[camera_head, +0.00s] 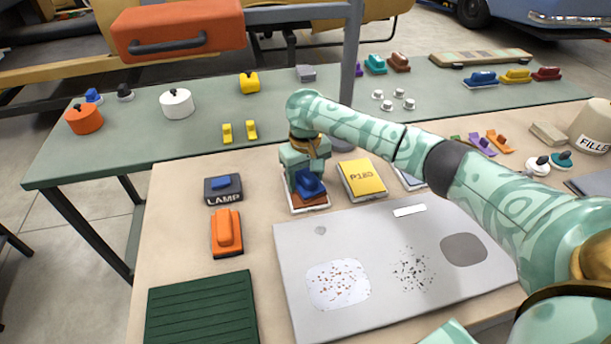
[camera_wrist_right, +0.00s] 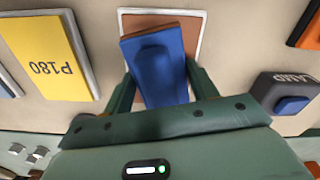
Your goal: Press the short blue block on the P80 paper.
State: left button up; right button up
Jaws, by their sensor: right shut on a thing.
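My right gripper (camera_head: 303,172) is shut on the blue block (camera_head: 310,184), pointing down. In the right wrist view the blue block (camera_wrist_right: 160,70) sits between the two fingers (camera_wrist_right: 161,88). Directly under it is a brown sheet in a white-edged holder (camera_head: 323,207); the brown sheet (camera_wrist_right: 190,33) also shows around the block in the wrist view. Its label is hidden, so I cannot read P80 on it. I cannot tell whether block and sheet touch. My left gripper is not in view.
A yellow P180 pad (camera_head: 362,179) lies close to the right of the holder. A dark LAMP box (camera_head: 223,189) and an orange block (camera_head: 227,234) stand to the left. A grey panel (camera_head: 380,297) with worn patches lies in front, beside a green ribbed mat (camera_head: 202,310).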

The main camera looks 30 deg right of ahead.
aim_at(306, 171)
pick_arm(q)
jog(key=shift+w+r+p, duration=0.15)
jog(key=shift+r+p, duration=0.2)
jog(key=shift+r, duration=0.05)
pick_arm(e)
jog(key=shift+s+f, duration=0.1)
jog(key=shift+f, duration=0.1)
dwell(1.0)
notch_tip(306, 171, up, 4)
jog(key=p, duration=0.4)
jog(key=shift+f, duration=0.2)
notch_tip(306, 171, up, 4)
jog(key=p, duration=0.5)
jog(key=shift+f, duration=0.1)
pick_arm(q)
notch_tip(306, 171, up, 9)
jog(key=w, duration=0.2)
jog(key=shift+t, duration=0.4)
pick_arm(e)
jog(key=shift+f, duration=0.1)
